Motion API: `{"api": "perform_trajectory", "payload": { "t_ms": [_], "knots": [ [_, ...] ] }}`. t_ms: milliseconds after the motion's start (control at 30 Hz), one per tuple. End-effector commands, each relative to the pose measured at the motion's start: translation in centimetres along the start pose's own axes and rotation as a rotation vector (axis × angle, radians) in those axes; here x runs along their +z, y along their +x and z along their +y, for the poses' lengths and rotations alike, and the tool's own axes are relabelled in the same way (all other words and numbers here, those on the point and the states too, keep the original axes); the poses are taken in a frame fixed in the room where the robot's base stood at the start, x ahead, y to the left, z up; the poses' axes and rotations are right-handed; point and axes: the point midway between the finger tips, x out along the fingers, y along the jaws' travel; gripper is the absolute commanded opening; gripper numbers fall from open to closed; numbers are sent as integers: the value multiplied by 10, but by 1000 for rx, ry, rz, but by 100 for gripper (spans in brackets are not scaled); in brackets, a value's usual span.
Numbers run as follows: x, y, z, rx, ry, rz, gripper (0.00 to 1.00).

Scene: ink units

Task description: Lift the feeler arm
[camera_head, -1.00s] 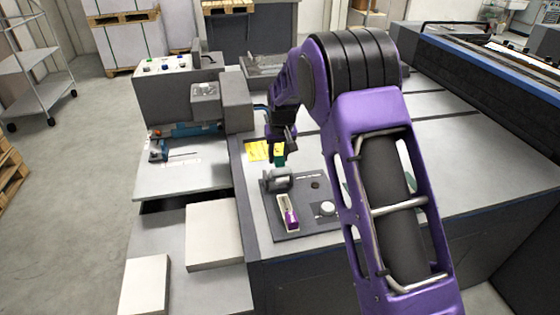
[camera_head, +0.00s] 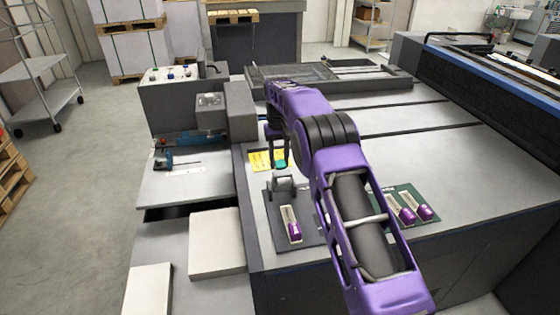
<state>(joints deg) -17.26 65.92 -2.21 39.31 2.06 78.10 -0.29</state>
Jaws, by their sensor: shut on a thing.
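My gripper (camera_head: 278,147) points down over the grey bench, at the back of a dark plate (camera_head: 268,216). It is shut on a small teal piece (camera_head: 281,163) at its fingertips, just above a grey block (camera_head: 283,182) on that plate. This piece may be the feeler arm; its shape is mostly hidden by the fingers. I cannot tell whether it joins the block. A pale unit with a purple end (camera_head: 294,230) lies on the plate in front of the block.
My arm hides the plate's right part. A dark green tray (camera_head: 411,193) with two purple-ended units (camera_head: 408,214) lies to the right. A yellow note (camera_head: 260,161) lies beside the gripper. A grey machine (camera_head: 186,103) stands to the left.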

Motion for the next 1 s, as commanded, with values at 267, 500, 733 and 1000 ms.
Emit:
{"api": "perform_trajectory", "payload": {
  "t_ms": [267, 500, 733, 1000],
  "knots": [
    [-3, 4, -1, -1, 0, -49, 0],
    [-1, 5, 0, -1, 1, -73, 0],
    [0, 5, 0, -1, 1, -80, 0],
    [1, 6, 0, -1, 1, -84, 49]
  ]
}}
